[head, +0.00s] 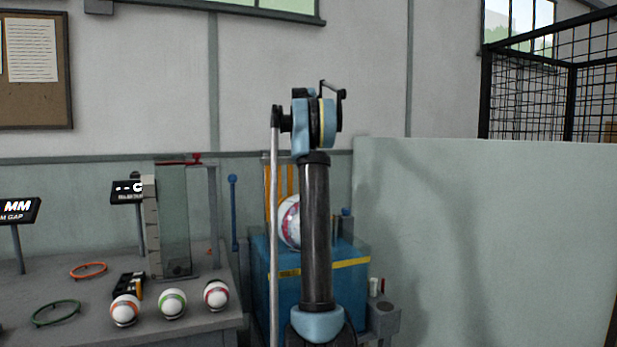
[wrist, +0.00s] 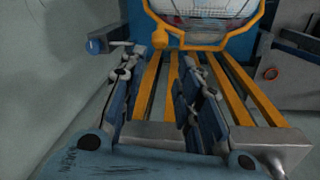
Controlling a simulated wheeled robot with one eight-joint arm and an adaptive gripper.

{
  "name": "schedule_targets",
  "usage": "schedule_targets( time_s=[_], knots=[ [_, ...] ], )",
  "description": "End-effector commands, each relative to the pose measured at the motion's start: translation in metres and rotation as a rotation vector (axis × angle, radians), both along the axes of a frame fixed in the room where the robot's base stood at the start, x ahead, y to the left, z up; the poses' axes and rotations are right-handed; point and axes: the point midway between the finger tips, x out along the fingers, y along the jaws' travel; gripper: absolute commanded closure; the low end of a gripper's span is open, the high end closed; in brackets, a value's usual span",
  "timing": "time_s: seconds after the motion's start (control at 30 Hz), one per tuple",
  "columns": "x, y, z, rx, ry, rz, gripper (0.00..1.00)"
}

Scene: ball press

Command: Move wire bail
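In the wrist view, my gripper (wrist: 163,60) is open, its two fingers apart with nothing between them. The fingers extend over several orange slats (wrist: 238,90). Beyond the fingertips, a yellow-orange frame (wrist: 203,43) surrounds a pale ball (wrist: 207,6). Thin grey wires cross the frame's opening; I cannot tell for sure which part is the wire bail. In the head view, the red-and-white ball (head: 289,222) sits at the blue press (head: 292,292), partly behind my arm. My gripper cannot be made out in that view.
A blue-ended handle (wrist: 97,45) stands left of the fingers. A pale panel (head: 500,240) bounds the right side. A grey bench (head: 195,332) at left holds several banded balls, a green ring (head: 56,313), an orange ring (head: 88,270) and a tall gauge stand (head: 174,220).

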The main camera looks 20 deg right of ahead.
Motion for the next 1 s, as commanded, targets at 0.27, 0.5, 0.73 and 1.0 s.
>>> schedule_targets(
  time_s=[0.27,0.5,0.73,1.0],
  knots=[
    [0.000,0.002,0.016,0.000,0.000,0.000,0.69],
    [0.000,0.002,0.016,0.000,0.000,0.000,0.69],
    [-0.011,0.010,0.016,0.001,-0.005,0.006,1.00],
    [-0.071,0.047,0.005,0.010,-0.030,0.033,1.00]
  ],
)
